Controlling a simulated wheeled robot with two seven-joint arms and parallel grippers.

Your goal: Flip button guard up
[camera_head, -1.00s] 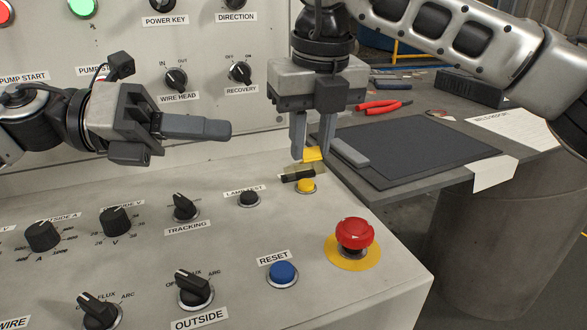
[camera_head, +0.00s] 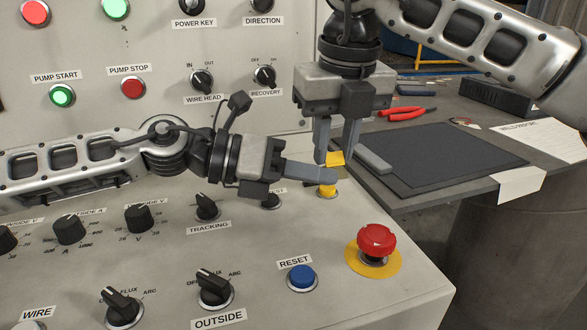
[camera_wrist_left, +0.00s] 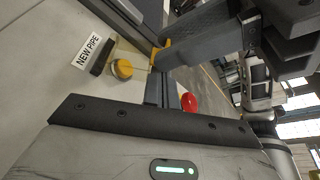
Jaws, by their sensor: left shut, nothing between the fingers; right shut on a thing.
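The yellow button (camera_head: 327,192) sits on the console's sloped panel. Its yellow guard (camera_head: 335,158) stands raised above and behind it, with my right gripper (camera_head: 336,154) shut on it. My left gripper (camera_head: 333,174) is shut and empty, its fingertips just above the button and in front of the guard. These fingers hide part of the button and the guard's hinge in the head view; contact cannot be told. The left wrist view shows the button (camera_wrist_left: 122,69) beside a dark hinge piece (camera_wrist_left: 102,55), and the guard's yellow edge (camera_wrist_left: 160,52).
A red emergency stop (camera_head: 376,240) stands right of the button, and a blue reset button (camera_head: 302,278) is in front. Black knobs, such as the tracking knob (camera_head: 207,207), lie left under my left arm. A dark table (camera_head: 420,198) adjoins on the right.

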